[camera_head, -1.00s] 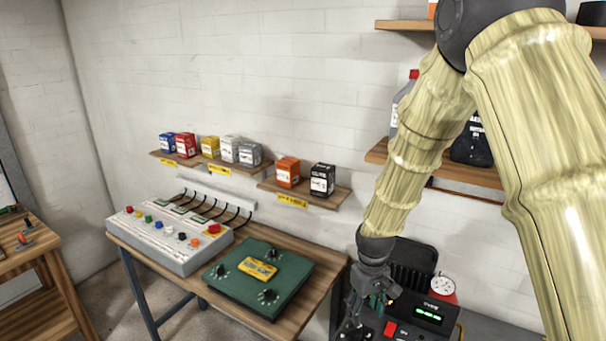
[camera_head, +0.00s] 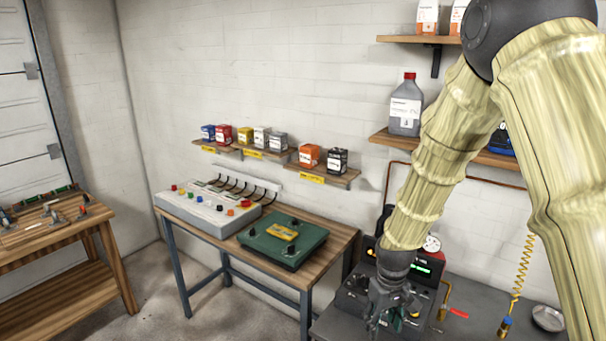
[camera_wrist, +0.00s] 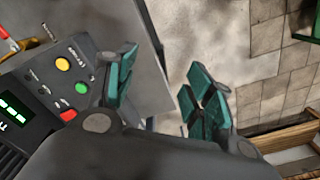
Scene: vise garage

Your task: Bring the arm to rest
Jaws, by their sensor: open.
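My gripper (camera_head: 385,318) hangs from my arm at the lower middle of the head view, in front of a dark machine with a green display (camera_head: 424,268). In the wrist view my gripper (camera_wrist: 160,95) shows its two green-padded fingers spread apart with nothing between them. Past the fingers lie a grey bench edge and the paved floor. The machine's panel, with yellow, green and red buttons (camera_wrist: 68,115), is at the left of the wrist view. I cannot tell the exact gap between gripper and machine.
A wooden table (camera_head: 345,240) bears a green panel (camera_head: 283,246) and a grey button box (camera_head: 205,212). A grey bench (camera_head: 470,310) holds a metal dish (camera_head: 547,318). Wall shelves carry small boxes and a grey bottle (camera_head: 405,108). Another workbench (camera_head: 60,240) stands left; floor between is clear.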

